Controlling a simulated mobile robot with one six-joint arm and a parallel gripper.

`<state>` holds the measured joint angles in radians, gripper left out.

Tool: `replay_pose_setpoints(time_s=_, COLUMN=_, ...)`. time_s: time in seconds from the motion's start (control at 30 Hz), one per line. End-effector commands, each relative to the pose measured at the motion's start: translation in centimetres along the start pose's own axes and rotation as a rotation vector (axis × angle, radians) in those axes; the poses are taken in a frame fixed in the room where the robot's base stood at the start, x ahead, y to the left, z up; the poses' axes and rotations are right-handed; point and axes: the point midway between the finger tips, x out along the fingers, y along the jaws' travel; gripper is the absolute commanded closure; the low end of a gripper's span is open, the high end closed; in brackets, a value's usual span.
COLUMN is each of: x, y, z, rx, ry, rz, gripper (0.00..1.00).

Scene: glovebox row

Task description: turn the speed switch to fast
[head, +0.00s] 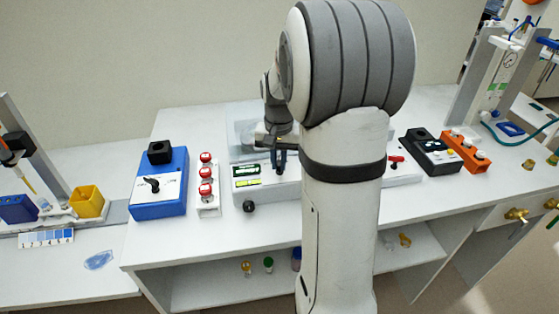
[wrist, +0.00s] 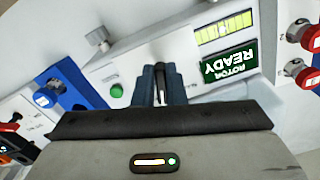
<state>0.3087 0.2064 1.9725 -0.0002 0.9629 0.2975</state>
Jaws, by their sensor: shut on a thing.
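The speed switch (wrist: 161,86) shows in the wrist view as a slim dark lever on the sloped front of a white device. Its lower part is hidden by my fingers, and I cannot read any speed marks beside it. My gripper (wrist: 160,84) is shut on this lever, with one dark finger on each side. In the head view my gripper (head: 279,160) is at the white device (head: 268,199), just right of its lit displays. My arm hides the device's right part, and the switch cannot be made out there.
The wrist view shows a green display (wrist: 230,64) reading "ROTOR READY" upside down, a green button (wrist: 117,90) and a blue box (wrist: 64,80). In the head view, a strip with red knobs (head: 207,188) and a blue dial box (head: 160,195) stand left. An orange block (head: 463,155) stands right.

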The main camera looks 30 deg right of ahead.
Motion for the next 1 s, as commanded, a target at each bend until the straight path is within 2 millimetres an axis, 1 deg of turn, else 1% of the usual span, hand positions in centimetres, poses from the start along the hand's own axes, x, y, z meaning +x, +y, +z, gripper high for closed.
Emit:
replay_pose_setpoints(time_s=0.2, x=-0.02, y=-0.25, z=-0.03, rx=0.123, ry=0.001, rz=-0.001, gripper=1.00)
replay_pose_setpoints(time_s=0.4, x=-0.03, y=-0.37, z=-0.05, rx=0.189, ry=0.001, rz=-0.001, gripper=1.00)
replay_pose_setpoints(time_s=0.9, x=-0.04, y=-0.43, z=-0.05, rx=0.213, ry=0.001, rz=-0.001, gripper=1.00)
replay_pose_setpoints(time_s=0.93, x=-0.05, y=-0.43, z=-0.05, rx=0.213, ry=0.001, rz=-0.001, gripper=0.88)
replay_pose_setpoints(time_s=1.0, x=-0.04, y=-0.43, z=-0.05, rx=0.213, ry=0.001, rz=-0.001, gripper=0.83)
